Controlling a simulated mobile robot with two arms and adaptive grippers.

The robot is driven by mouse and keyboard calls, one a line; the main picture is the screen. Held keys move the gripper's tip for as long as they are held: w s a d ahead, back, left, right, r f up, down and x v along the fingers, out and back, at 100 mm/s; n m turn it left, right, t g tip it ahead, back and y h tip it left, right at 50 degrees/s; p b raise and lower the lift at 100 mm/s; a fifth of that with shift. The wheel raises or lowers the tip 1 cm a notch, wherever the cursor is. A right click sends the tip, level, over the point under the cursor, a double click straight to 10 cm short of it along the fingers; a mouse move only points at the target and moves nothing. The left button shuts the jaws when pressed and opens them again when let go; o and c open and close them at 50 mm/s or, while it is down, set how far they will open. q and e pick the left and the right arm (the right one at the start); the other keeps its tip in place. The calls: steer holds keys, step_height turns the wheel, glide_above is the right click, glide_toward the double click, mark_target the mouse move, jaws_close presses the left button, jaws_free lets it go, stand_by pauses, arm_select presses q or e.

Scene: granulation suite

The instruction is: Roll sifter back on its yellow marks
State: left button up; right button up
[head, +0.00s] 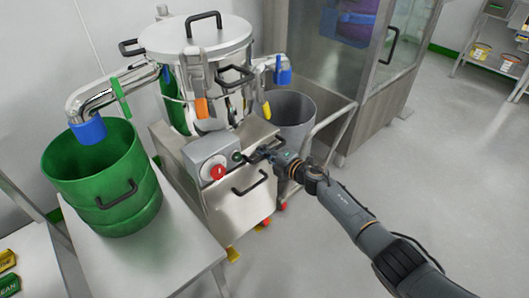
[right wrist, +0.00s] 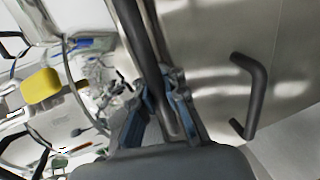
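The sifter (head: 215,57) is a steel drum with a lid on a boxy steel cabinet (head: 243,203), with curved outlet pipes and a control box (head: 209,160) with a red button. My right gripper (head: 257,155) is at a dark handle on the upper front of the cabinet. In the right wrist view its fingers (right wrist: 163,108) lie close on both sides of this dark bar (right wrist: 146,45) and look shut on it. A second handle (head: 250,182) is free below. Yellow floor marks (head: 232,254) show by the cabinet's foot; the rest are hidden. My left gripper is not in view.
A green drum (head: 104,180) stands on a steel table (head: 190,262) close at the left. A glass-doored steel cabinet (head: 375,85) is behind. Floor (head: 440,180) at the right is clear.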

steer(key=o, duration=0.5)
steer(key=shift+s+a+r, duration=0.15)
steer(key=shift+a+r, duration=0.15)
steer(key=shift+r, duration=0.1)
steer(key=shift+f, duration=0.15)
steer(key=shift+d+f, duration=0.1)
steer(key=shift+d, duration=0.1)
steer(key=shift+d, duration=0.1)
steer(key=v, duration=1.2)
steer(key=shift+s+a, duration=0.1)
steer(key=shift+a, duration=0.15)
